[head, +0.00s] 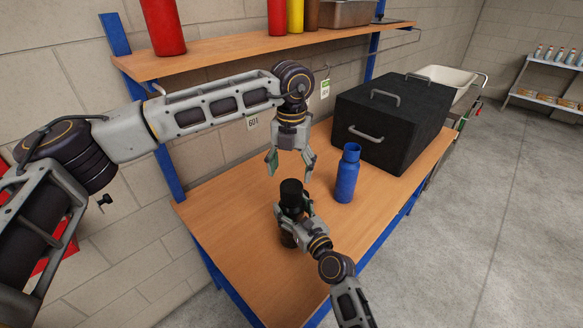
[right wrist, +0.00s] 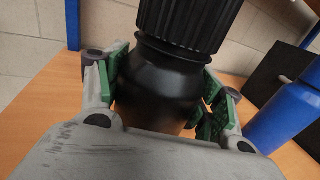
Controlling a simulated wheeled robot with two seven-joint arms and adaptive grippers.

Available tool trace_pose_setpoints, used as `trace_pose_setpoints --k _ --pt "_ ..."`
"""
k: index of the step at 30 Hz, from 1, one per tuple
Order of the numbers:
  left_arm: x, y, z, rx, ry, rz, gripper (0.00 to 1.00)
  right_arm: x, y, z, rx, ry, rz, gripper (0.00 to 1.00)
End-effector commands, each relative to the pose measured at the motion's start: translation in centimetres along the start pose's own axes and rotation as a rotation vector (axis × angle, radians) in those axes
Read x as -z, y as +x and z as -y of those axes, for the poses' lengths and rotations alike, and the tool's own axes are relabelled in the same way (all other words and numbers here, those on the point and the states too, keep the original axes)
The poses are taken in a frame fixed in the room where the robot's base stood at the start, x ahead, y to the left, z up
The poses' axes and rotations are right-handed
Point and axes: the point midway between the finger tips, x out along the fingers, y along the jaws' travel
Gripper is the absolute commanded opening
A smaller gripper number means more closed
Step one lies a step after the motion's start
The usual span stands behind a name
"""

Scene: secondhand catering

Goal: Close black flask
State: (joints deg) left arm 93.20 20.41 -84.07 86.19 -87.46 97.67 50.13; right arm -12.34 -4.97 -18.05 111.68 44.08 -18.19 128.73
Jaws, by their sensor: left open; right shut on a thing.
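The black flask (head: 288,240) stands upright on the wooden table, with a ribbed black cap (head: 291,187) on its top. In the right wrist view the flask's rounded shoulder (right wrist: 165,85) fills the middle, with the cap (right wrist: 185,22) above it. I cannot tell whether the cap is tight. My right gripper (head: 291,212) is shut around the flask's upper body; in the right wrist view its green pads press on both sides. My left gripper (head: 290,167) is open and empty, pointing down just above the cap, apart from it.
A blue bottle (head: 347,176) stands close to the right of the flask. A large black box (head: 385,125) sits behind it. A shelf (head: 225,52) with red bottles runs above the table's back. The table's left part (head: 215,205) is clear.

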Motion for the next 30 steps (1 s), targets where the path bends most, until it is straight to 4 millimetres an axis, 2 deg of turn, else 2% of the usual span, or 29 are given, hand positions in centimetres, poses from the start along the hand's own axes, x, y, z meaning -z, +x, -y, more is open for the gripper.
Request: trace_pose_setpoints --k 30 --pt "-0.11 0.00 0.15 0.008 -0.817 0.002 0.73 -0.03 0.00 0.02 0.000 0.000 0.001 0.00"
